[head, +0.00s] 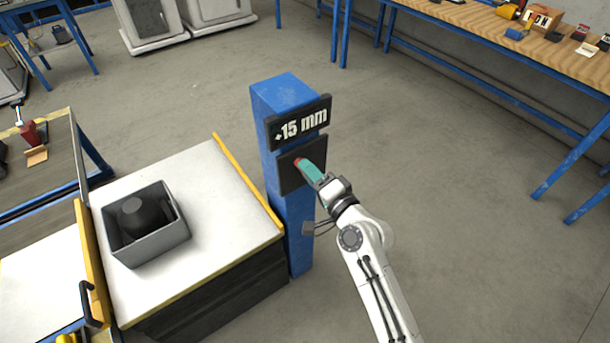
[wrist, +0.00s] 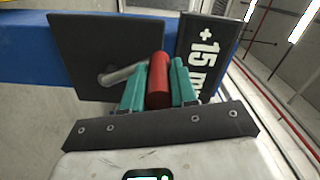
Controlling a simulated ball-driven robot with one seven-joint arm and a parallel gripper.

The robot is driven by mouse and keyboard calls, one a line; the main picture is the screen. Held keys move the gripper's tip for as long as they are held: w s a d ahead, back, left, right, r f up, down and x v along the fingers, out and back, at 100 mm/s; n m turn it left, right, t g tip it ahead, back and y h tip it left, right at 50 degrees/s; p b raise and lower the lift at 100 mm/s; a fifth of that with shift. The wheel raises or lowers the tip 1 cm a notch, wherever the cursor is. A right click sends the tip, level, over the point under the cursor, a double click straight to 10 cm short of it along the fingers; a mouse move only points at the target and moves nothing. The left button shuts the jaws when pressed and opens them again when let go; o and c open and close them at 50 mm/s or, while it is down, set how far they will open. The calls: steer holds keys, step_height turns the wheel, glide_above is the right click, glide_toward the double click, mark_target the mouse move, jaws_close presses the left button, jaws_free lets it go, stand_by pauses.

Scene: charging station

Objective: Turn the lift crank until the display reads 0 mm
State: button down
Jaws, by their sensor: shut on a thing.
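The display (head: 300,122) on the blue post reads +15 mm, and it also shows in the wrist view (wrist: 205,50). Below it is a dark crank plate (head: 289,178), seen in the wrist view (wrist: 85,50) too. A silver crank arm (wrist: 121,74) runs from the plate to a red handle (wrist: 159,82). My gripper (head: 308,170) is at the plate, with its teal fingers shut around the red handle. In the head view only the handle's red tip (head: 297,161) shows; the crank arm is hidden there by the gripper.
The blue post (head: 300,240) stands beside a white-topped platform (head: 225,195) with a yellow edge. A grey bin (head: 155,247) holding a dark object rests on the platform. A workbench (head: 480,25) is at the upper right. The floor right of the post is clear.

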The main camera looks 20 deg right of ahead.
steer(key=shift+w+d+r+m, duration=0.2)
steer(key=shift+d+m, duration=0.25)
steer(key=shift+m, duration=0.25)
steer(key=shift+d, duration=0.1)
steer(key=c, duration=0.9)
jaws_free()
steer(key=shift+s, duration=0.1)
steer(key=b+v, duration=0.1)
steer(key=v, duration=0.9)
steer(key=shift+s+b, duration=0.35)
steer(key=shift+b, duration=0.05)
